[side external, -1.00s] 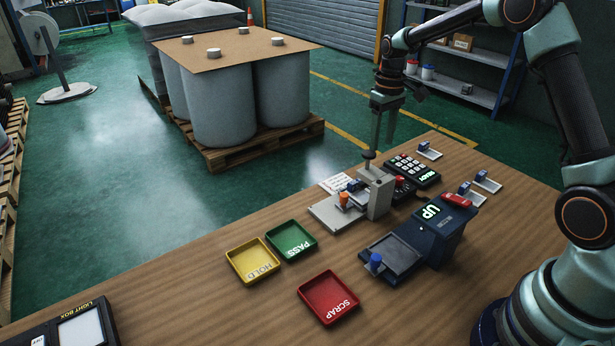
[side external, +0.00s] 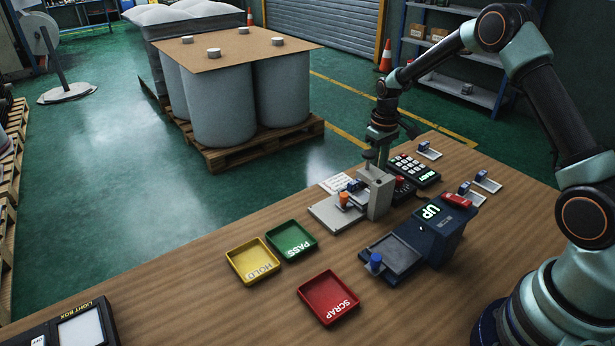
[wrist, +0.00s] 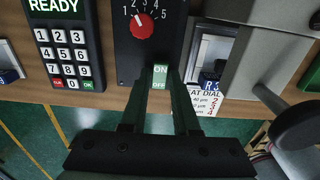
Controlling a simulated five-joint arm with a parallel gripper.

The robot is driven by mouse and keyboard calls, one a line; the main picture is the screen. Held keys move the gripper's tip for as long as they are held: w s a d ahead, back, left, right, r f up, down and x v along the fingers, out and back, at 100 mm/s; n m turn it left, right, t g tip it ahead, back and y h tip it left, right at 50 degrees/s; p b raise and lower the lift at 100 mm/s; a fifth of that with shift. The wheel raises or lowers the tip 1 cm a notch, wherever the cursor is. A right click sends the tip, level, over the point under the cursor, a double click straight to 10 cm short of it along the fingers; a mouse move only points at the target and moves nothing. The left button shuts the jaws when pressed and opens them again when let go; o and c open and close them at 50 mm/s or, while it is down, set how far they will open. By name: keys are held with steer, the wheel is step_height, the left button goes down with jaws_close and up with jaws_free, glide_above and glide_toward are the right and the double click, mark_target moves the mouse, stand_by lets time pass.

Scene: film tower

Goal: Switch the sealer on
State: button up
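The sealer is the grey machine (side external: 382,193) with a dark control panel beside it in the side external view. In the wrist view the panel (wrist: 137,52) carries a red dial knob (wrist: 141,26). Below the dial is a pale green switch plate marked ON and OFF (wrist: 160,77). Which way the switch is set I cannot tell. My gripper (wrist: 164,80) points down at the switch, its two dark fingers apart with the plate showing between the tips. Contact is not clear. In the side view my gripper (side external: 374,160) is low, behind the sealer's upright, its tips partly hidden.
A keypad reading READY (wrist: 60,45) stands left of the panel. A heat dial card (wrist: 205,103) and a blue tagged block (wrist: 211,80) lie to the right. The blue UP machine (side external: 440,225) and the PASS (side external: 291,241), HOLD (side external: 253,261) and SCRAP (side external: 328,297) trays stand nearer.

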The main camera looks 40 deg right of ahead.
jaws_close()
steer(key=shift+s, duration=0.1)
steer(key=shift+s+d+t+h, duration=0.1)
steer(key=shift+s+t+h, duration=0.1)
steer(key=shift+t, duration=0.55)
steer(key=shift+s+t+h, duration=0.15)
steer(key=shift+t+h, duration=0.05)
steer(key=shift+t, duration=0.55)
steer(key=o, duration=0.6)
jaws_free()
steer(key=shift+f, duration=0.1)
